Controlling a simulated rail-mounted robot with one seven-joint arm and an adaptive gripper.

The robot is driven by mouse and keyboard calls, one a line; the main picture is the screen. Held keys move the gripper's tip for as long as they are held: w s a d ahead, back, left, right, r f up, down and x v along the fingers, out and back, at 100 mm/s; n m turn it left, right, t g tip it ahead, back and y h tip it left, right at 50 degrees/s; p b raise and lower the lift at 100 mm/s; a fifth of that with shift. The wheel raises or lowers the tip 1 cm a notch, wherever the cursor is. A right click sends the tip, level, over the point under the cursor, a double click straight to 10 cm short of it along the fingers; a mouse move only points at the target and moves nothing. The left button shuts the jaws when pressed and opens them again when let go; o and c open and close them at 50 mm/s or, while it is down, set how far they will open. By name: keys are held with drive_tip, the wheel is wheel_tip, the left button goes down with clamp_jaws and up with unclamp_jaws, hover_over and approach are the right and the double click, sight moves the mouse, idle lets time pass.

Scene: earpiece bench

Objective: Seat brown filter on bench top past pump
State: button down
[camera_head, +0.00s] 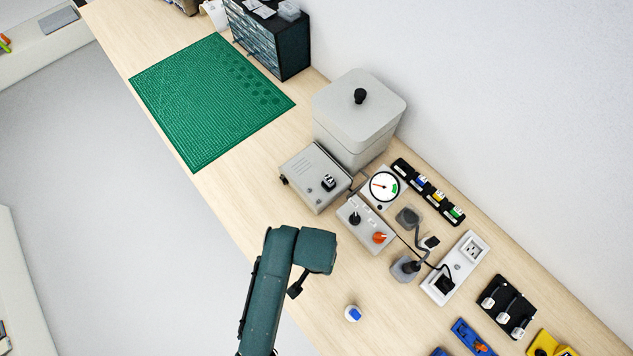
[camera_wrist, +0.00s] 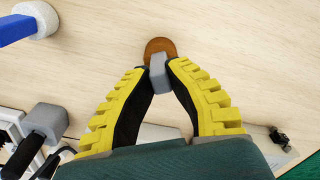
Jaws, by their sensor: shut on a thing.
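The wrist view does not show clearly whether the filter touches the wood below. In the head view, my green arm hides the fingers and the filter. Grey units stand on the bench top (camera_head: 225,165), including a box with a black knob (camera_head: 315,178); I cannot tell which is the pump.
A blue-topped white piece (camera_head: 353,313) stands right of my arm. A control box with an orange knob (camera_head: 366,224), a gauge (camera_head: 384,186) and a white socket strip (camera_head: 455,267) crowd the right. A green mat (camera_head: 205,105) lies farther back, with bare wood in front of the grey box.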

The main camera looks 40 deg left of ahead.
drive_tip(key=c, duration=1)
unclamp_jaws()
drive_tip(key=shift+f, duration=0.1)
drive_tip(key=shift+c, duration=0.2)
wheel_tip(320, 180, up, 12)
drive_tip(key=shift+d, duration=0.1)
drive_tip(key=w+d+r+m+t, duration=0.2)
drive_tip(key=w+d+r+t, duration=0.3)
drive_tip(key=w+r, duration=0.4)
drive_tip(key=w+d+r+m+t, duration=0.2)
drive_tip(key=w+d+r+t, duration=0.35)
drive_tip(key=w+r, duration=0.35)
drive_tip(key=s+d+r+t, duration=0.2)
drive_tip(key=r+t, duration=0.4)
drive_tip(key=r, duration=0.7)
drive_tip(key=s+d+r+t, duration=0.3)
drive_tip(key=r+t, duration=0.2)
drive_tip(key=r, duration=0.8)
drive_tip(key=shift+r+m+t+h, duration=0.15)
drive_tip(key=shift+m+t+h, duration=0.15)
drive_tip(key=shift+t+h, duration=0.1)
